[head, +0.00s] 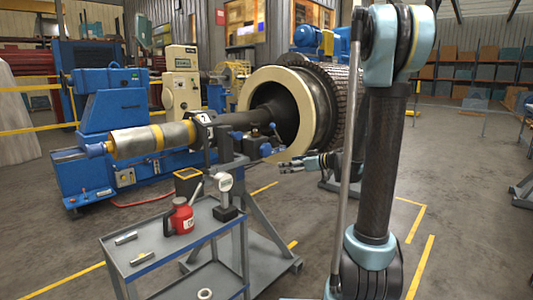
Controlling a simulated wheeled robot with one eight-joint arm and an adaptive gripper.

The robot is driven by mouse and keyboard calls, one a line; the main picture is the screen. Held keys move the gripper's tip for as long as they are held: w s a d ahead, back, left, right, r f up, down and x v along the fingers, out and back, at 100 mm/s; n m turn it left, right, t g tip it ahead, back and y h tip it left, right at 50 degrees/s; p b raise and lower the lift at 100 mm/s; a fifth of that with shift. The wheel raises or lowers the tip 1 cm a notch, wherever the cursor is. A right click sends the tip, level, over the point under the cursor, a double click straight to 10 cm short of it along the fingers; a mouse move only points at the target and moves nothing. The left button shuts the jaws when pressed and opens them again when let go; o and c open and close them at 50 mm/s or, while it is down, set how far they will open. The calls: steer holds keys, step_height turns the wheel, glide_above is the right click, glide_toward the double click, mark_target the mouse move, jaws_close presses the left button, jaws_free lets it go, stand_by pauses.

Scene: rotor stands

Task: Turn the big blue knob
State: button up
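A small clamp-like fixture (255,137) with blue parts sits at the top of the grey stand, by the dark shaft. It has a round blue knob (266,150) low on its front right side and a smaller blue tip (272,126) above it. Both are small in the head view, so their details are hard to make out. My gripper (284,166) points left, a little right of and below the lower blue knob. Its fingers look apart, with nothing visible between them. A gap shows between the fingers and the knob.
A large rotor drum (335,85) with a cream ring (262,80) stands behind my gripper. The grey stand (262,225) spreads its legs below. Open floor lies right.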

mark_target(268, 150)
steer(key=w+d+n+t+y, duration=0.2)
steer(key=w+t, duration=0.1)
steer(key=w, duration=0.5)
steer(key=x, duration=1.8)
steer(key=shift+r, duration=0.3)
steer(key=shift+c, duration=0.3)
steer(key=shift+d, duration=0.1)
steer(key=c, duration=1)
steer(key=shift+d, duration=0.1)
